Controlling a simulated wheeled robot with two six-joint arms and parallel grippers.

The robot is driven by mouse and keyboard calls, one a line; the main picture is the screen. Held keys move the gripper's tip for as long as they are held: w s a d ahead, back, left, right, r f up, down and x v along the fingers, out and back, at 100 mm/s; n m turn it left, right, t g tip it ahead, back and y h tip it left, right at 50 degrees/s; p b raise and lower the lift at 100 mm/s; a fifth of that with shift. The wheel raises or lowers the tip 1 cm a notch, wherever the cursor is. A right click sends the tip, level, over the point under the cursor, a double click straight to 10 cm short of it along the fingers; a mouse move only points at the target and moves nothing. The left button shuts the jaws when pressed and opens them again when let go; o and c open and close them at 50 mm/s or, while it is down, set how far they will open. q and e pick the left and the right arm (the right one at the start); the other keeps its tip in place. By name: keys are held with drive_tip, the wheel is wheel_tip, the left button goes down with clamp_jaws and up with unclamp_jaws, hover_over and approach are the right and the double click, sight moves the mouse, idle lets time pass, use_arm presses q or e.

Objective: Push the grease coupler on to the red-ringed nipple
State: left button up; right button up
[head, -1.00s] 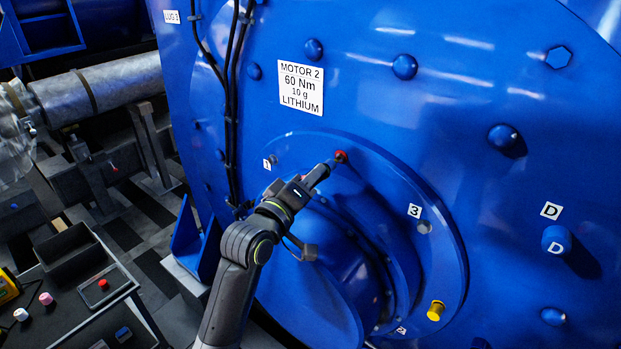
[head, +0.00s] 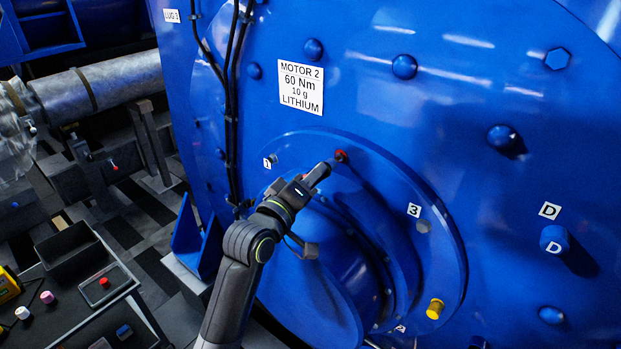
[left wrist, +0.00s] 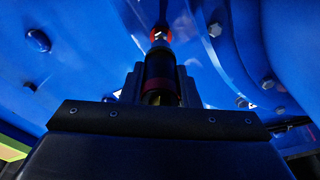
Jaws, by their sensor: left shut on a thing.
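The red-ringed nipple (head: 341,155) is on the blue round flange of the motor, upper middle in the head view. My left gripper (head: 318,172) is close in front of it, pointing up and right. In the left wrist view the gripper (left wrist: 160,92) is shut on the dark cylindrical grease coupler (left wrist: 160,70), which points at the red ring (left wrist: 160,36). The coupler's tip is at or very near the nipple; I cannot tell whether it is seated. My right gripper is not in view.
A yellow-capped fitting (head: 435,309) sits low right on the flange, and a bare fitting by label 3 (head: 423,226). Black cables (head: 232,110) run down the motor's left side. A dark bench with bins (head: 70,252) stands lower left.

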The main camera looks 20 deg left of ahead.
use_arm(q)
drive_tip(key=shift+x, duration=1.4)
drive_tip(key=o, duration=1.1)
drive_tip(key=shift+d+f, duration=0.1)
drive_tip(key=shift+d, duration=0.05)
drive_tip(key=shift+s+f, duration=0.15)
drive_tip(key=shift+s, duration=0.4)
drive_tip(key=r+b+v, duration=0.1)
drive_tip(key=b+v, duration=0.1)
drive_tip(key=v, duration=1.4)
drive_tip(key=shift+s+f, duration=0.15)
drive_tip(key=shift+f, duration=0.25)
